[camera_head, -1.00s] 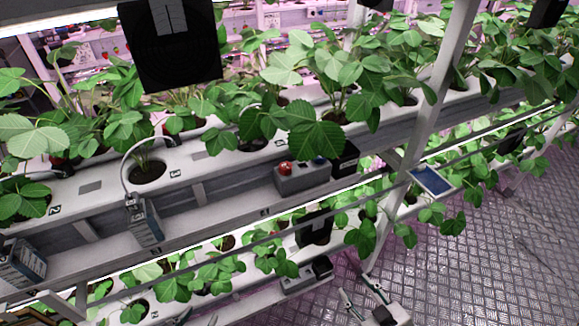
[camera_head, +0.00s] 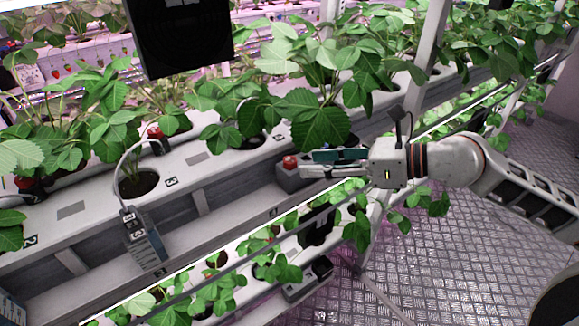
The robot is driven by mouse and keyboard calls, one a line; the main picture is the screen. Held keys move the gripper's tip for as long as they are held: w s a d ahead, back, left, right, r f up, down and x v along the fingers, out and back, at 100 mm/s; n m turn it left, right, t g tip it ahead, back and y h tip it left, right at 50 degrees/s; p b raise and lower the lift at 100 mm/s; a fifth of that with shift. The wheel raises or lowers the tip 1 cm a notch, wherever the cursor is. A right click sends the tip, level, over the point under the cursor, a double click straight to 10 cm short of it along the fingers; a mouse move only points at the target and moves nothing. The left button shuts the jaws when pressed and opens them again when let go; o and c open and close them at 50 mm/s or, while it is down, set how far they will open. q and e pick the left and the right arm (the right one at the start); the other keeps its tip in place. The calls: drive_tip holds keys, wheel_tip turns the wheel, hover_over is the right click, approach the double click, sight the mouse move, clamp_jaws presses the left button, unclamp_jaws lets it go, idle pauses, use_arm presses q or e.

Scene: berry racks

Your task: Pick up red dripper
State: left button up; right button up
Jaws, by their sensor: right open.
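A red knob-like piece (camera_head: 290,162), which I take for the red dripper, sits on top of a small grey box (camera_head: 288,180) on the rack's side ledge. My right gripper (camera_head: 307,164) comes in from the right, with its jaws pointing left. Its fingers are apart, and their tips are just right of the red piece. I cannot tell whether they touch it. The gripper hides the right part of the grey box. Another red piece (camera_head: 155,133) is by a plant hole further left. My left gripper is not in view.
Strawberry plants (camera_head: 322,115) hang over the white planter trough (camera_head: 190,160) just above and behind the gripper. A labelled device (camera_head: 146,240) with a thin tube stands at the left on the ledge. A lower plant row runs below. The metal floor (camera_head: 440,260) at the right is open.

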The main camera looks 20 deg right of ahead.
sight(293, 160)
drive_tip(key=shift+n+h, duration=0.5)
drive_tip(key=shift+n, duration=0.1)
drive_tip(key=w+a+f, duration=0.1)
drive_tip(key=w, duration=0.1)
drive_tip(key=w+a+f, duration=0.1)
drive_tip(key=w, duration=0.1)
drive_tip(key=w+a+f+p, duration=0.1)
drive_tip(key=w, duration=0.1)
drive_tip(key=shift+f, duration=0.1)
drive_tip(key=shift+s, duration=0.1)
drive_tip(key=c, duration=0.9)
